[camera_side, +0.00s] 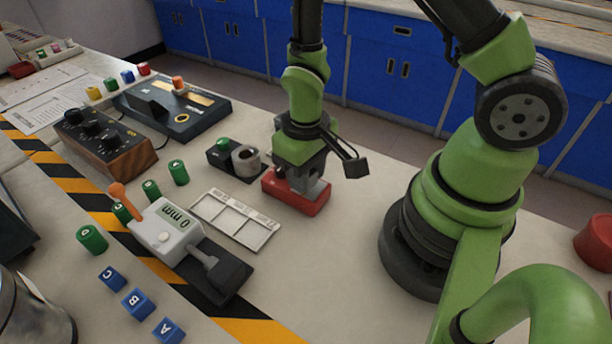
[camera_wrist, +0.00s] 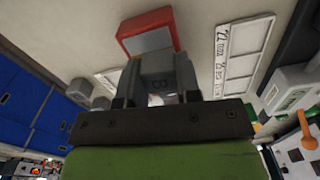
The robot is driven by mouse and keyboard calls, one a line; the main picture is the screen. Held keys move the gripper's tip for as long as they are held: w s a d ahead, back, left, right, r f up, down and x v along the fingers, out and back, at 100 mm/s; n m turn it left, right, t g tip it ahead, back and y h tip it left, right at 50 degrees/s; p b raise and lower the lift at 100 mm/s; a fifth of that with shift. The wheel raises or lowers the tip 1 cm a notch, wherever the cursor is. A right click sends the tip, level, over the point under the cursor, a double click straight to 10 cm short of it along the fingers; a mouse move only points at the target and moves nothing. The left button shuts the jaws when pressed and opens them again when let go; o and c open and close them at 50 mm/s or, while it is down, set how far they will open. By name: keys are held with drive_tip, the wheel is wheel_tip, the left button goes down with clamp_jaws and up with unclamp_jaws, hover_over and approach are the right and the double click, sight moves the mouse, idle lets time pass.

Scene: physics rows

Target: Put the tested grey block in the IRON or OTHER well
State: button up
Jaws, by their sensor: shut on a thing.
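My gripper (camera_side: 300,176) is shut just above a red block-shaped object (camera_side: 288,195) on the bench. In the wrist view my gripper (camera_wrist: 156,78) shows as grey jaws. The red object (camera_wrist: 128,28) lies just beyond their tips, with a pale grey inset face. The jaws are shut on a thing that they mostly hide. I take it for the grey block, but cannot make out its shape or whether it touches the red object. I cannot read any well marked IRON or OTHER.
A white tray (camera_side: 233,222) with several shallow wells lies left of the gripper. Its strip (camera_wrist: 220,62) carries millimetre labels. A dark fixture (camera_side: 222,160) with a grey ring stands behind. A gauge reading 0 mm (camera_side: 167,235) stands front left, near lettered blue cubes (camera_side: 137,304).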

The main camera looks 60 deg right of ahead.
wheel_tip(320, 180, up, 8)
drive_tip(key=shift+w+f, duration=0.1)
drive_tip(key=shift+n, duration=0.6)
drive_tip(key=w+d+f, duration=0.1)
drive_tip(key=w+d, duration=0.1)
drive_tip(key=w+d+f, duration=0.1)
drive_tip(key=d+f, duration=0.1)
drive_tip(key=d, duration=0.1)
drive_tip(key=w+d+f, duration=0.2)
drive_tip(key=d, duration=0.1)
drive_tip(key=shift+w+d, duration=0.1)
drive_tip(key=shift+w, duration=0.25)
drive_tip(key=shift+w+d+f, duration=0.1)
drive_tip(key=shift+d+f, duration=0.2)
drive_tip(key=shift+f, duration=3)
drive_tip(key=shift+f, duration=0.3)
drive_tip(key=o, duration=1.3)
drive_tip(key=shift+r, duration=0.1)
wheel_tip(320, 180, up, 8)
